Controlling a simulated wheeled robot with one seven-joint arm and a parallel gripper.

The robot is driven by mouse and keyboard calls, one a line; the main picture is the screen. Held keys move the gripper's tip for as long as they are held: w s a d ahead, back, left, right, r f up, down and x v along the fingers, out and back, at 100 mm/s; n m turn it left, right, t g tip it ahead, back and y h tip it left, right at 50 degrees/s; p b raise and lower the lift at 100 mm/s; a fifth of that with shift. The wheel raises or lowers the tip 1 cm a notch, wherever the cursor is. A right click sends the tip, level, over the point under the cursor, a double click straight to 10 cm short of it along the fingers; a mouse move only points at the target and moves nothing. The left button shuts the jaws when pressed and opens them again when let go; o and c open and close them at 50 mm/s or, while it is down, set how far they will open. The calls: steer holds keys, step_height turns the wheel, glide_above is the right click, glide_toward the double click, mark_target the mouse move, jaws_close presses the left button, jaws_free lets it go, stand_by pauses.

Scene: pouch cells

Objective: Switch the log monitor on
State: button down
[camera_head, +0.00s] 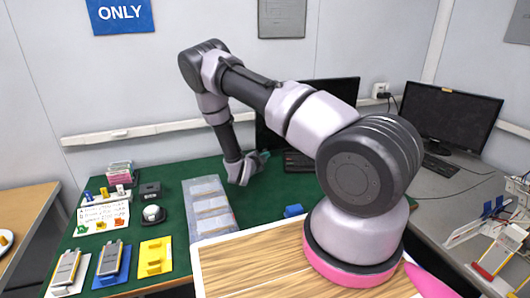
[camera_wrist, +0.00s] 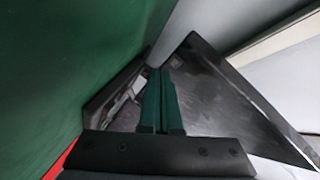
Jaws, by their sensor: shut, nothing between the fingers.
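A black monitor (camera_head: 335,92) with a dark screen stands at the back of the green table, partly hidden behind my arm. A second black monitor (camera_head: 450,118), also dark, stands on the grey desk at the right. The pictures do not show which is the log monitor. My gripper (camera_head: 265,155) is low at the lower left edge of the first monitor. In the wrist view my gripper's green fingers (camera_wrist: 160,75) are together and empty, in front of a dark slanted panel (camera_wrist: 235,105) that appears to be that monitor. Contact cannot be told, and no power button can be made out.
A keyboard (camera_head: 298,161) lies in front of the near monitor. A clear tray (camera_head: 210,222) with several pouches, a blue block (camera_head: 293,211), a yellow holder (camera_head: 155,257) and a dark round device (camera_head: 152,215) stand on the green table. A wall rail (camera_head: 150,131) runs behind.

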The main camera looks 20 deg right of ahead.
steer(key=shift+w, duration=0.15)
steer(key=shift+w, duration=0.25)
steer(key=shift+w, duration=0.35)
stand_by(0.5)
steer(key=shift+s, duration=0.8)
steer(key=shift+s, duration=2.5)
